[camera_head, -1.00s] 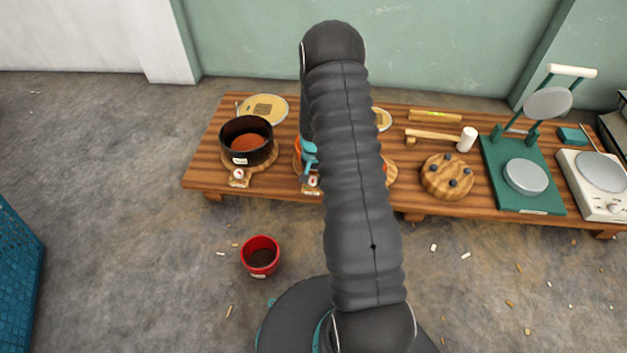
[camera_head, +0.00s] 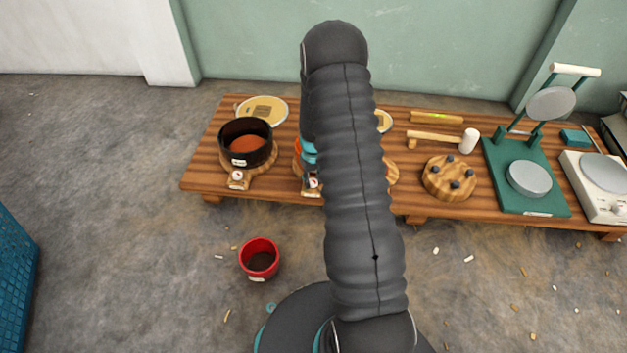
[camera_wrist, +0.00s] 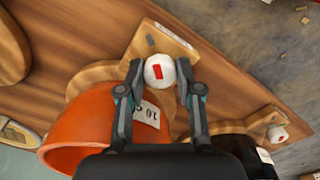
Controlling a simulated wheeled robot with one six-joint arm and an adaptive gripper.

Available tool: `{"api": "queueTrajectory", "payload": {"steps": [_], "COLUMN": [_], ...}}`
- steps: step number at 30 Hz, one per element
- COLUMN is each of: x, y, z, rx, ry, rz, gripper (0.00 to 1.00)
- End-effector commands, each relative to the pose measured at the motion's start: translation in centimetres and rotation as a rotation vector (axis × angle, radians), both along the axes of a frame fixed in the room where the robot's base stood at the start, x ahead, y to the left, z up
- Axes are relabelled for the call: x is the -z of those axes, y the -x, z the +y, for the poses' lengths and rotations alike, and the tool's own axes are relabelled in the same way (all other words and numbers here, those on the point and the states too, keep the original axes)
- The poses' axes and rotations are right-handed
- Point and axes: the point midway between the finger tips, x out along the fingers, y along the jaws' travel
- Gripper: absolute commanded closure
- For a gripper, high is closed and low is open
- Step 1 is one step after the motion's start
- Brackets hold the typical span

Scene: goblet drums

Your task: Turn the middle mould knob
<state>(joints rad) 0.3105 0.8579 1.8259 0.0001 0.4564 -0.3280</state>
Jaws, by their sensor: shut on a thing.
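The middle mould knob (camera_wrist: 160,71) is a white round knob with a red mark, on a small wooden block at the table edge. In the wrist view my gripper (camera_wrist: 160,72) is shut on it, one finger at each side. The knob also shows small in the head view (camera_head: 313,184), beside my arm. The orange mould (camera_wrist: 85,130), with a white label, stands by this knob. In the head view my arm hides most of that mould and my gripper.
A black mould (camera_head: 232,153) with its own knob (camera_head: 237,177) stands to the left. A peg board (camera_head: 449,180), a mallet (camera_head: 470,140) and a green press (camera_head: 525,200) stand to the right. A red pot (camera_head: 260,262) is on the floor.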

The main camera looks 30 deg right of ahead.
Motion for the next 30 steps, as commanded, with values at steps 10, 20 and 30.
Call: {"api": "queueTrajectory", "payload": {"steps": [10, 20, 30], "x": [0.15, 0.15, -0.25], "y": [0.41, 0.41, 0.1], "z": [0.03, 0.02, 0.08], "rx": [-0.035, -0.034, -0.035], "ry": [-0.003, -0.003, -0.001], "rz": [0.01, 0.01, 0.003], "gripper": [1.0, 0.55, 0.55]}}
